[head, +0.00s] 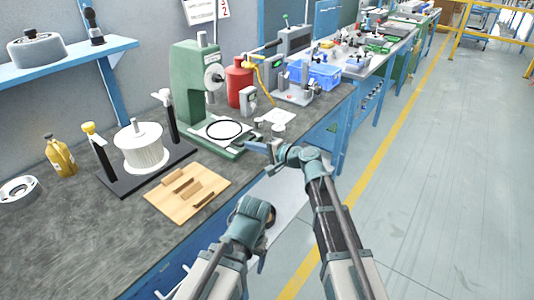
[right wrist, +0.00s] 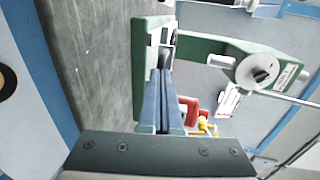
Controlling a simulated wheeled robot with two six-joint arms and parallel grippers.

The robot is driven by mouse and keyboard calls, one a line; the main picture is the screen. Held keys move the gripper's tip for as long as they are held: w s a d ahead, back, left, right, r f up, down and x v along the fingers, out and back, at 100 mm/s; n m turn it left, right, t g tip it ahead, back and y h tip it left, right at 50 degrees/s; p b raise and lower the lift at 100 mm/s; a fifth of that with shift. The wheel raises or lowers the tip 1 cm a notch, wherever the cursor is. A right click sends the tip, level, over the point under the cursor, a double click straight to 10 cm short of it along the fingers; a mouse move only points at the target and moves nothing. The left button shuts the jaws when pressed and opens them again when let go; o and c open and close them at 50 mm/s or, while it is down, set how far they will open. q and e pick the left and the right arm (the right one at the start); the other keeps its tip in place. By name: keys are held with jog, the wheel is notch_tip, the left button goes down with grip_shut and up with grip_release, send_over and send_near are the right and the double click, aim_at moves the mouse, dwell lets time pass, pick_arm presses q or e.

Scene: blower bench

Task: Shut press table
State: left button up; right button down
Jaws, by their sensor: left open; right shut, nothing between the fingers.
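The green press (head: 193,75) stands on the bench with a dial on its side. Its table (head: 222,133), a pale plate with a black ring lying on it, sticks out from the press at the front. My right gripper (head: 256,147) is shut and empty, at the front right end of the press table. In the right wrist view its blue fingers (right wrist: 166,75) lie together beside the green press frame (right wrist: 142,70); I cannot tell whether they touch it. My left gripper (head: 254,216) is open and empty, low in front of the bench; its fingers are mostly hidden.
A wooden board (head: 187,193) with blocks lies in front. A white spool (head: 139,147) on a black stand and a yellow bottle (head: 60,156) are to the left. A red canister (head: 239,84) and a blue crate (head: 314,73) are behind. The floor right is clear.

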aim_at(237, 139)
jog(key=x, duration=0.3)
jog(key=r+x, duration=0.1)
jog(key=x, duration=0.1)
jog(key=shift+w+a, duration=0.2)
jog(key=shift+w, duration=0.05)
pick_arm(q)
jog(key=shift+d, duration=0.1)
pick_arm(e)
jog(key=shift+w+a, duration=0.1)
jog(key=shift+a, duration=0.05)
jog(key=shift+r, duration=0.1)
pick_arm(q)
jog(key=shift+s+r, duration=0.1)
pick_arm(e)
jog(key=shift+s+r, duration=0.1)
jog(key=shift+s, duration=0.15)
jog(key=p+v, duration=0.1)
jog(key=v, duration=0.4)
jog(key=shift+s+d, duration=0.1)
jog(key=shift+d, duration=0.25)
pick_arm(q)
jog(key=shift+d+r+p, duration=0.45)
jog(key=shift+r, duration=0.2)
jog(key=shift+d+r+p, duration=0.4)
jog(key=shift+d+r, duration=0.05)
jog(key=shift+r, duration=0.15)
pick_arm(e)
jog(key=v, duration=0.8)
jog(key=shift+d, duration=0.2)
jog(key=shift+s, duration=0.1)
